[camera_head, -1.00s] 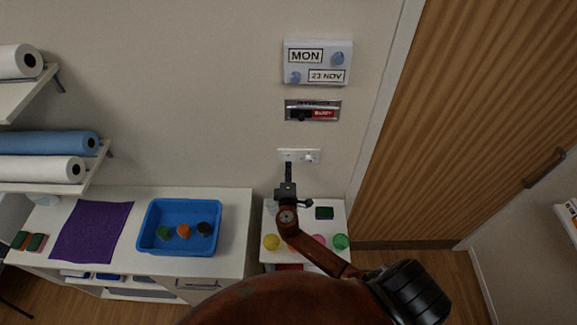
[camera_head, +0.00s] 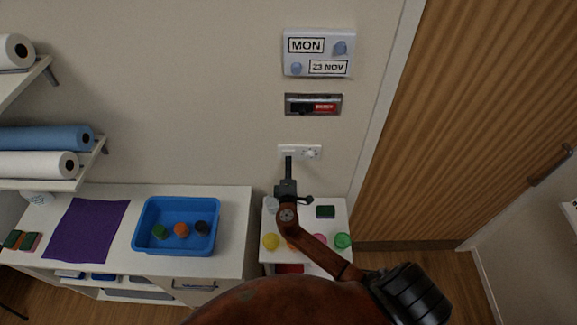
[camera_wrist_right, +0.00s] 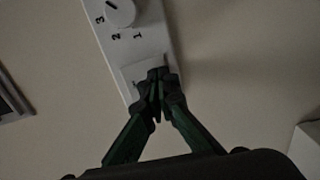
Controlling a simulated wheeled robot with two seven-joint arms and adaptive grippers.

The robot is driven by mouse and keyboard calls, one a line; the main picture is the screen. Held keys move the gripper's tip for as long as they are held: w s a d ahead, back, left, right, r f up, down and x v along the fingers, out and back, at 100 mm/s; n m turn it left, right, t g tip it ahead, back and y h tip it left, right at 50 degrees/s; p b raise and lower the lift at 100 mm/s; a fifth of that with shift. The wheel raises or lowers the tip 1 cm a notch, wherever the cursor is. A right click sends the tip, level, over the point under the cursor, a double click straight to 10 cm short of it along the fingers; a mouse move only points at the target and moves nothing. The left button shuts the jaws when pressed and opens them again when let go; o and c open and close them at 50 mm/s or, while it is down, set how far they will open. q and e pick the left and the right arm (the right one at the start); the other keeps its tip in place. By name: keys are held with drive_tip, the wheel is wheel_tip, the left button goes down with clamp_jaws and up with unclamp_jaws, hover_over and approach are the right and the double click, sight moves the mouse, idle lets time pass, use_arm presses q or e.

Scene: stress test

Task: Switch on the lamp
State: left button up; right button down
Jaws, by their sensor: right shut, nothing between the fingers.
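A white switch plate (camera_head: 312,153) is fixed to the wall above the small white table. In the right wrist view the plate (camera_wrist_right: 151,45) has a round dial (camera_wrist_right: 120,12) marked 1, 2 and 3, and a flat square rocker (camera_wrist_right: 135,73) at its lower end. My right gripper (camera_head: 288,158) is at the plate's lower left part. In the right wrist view its closed fingertips (camera_wrist_right: 157,78) overlap the rocker's edge, with nothing between them. I cannot tell whether they touch it. No lamp is seen. My left gripper is not in view.
Above the plate are a small slider panel (camera_head: 313,104) and a calendar (camera_head: 318,53). A blue tray (camera_head: 178,247) stands on the left counter. A wooden door (camera_head: 470,130) is at right.

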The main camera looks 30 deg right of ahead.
drive_tip(key=f+b+v, duration=0.2)
drive_tip(key=b+v, duration=0.2)
drive_tip(key=v, duration=0.9)
drive_tip(key=shift+s+a+f, duration=0.15)
drive_tip(key=shift+s+f, duration=0.15)
drive_tip(key=shift+s, duration=0.1)
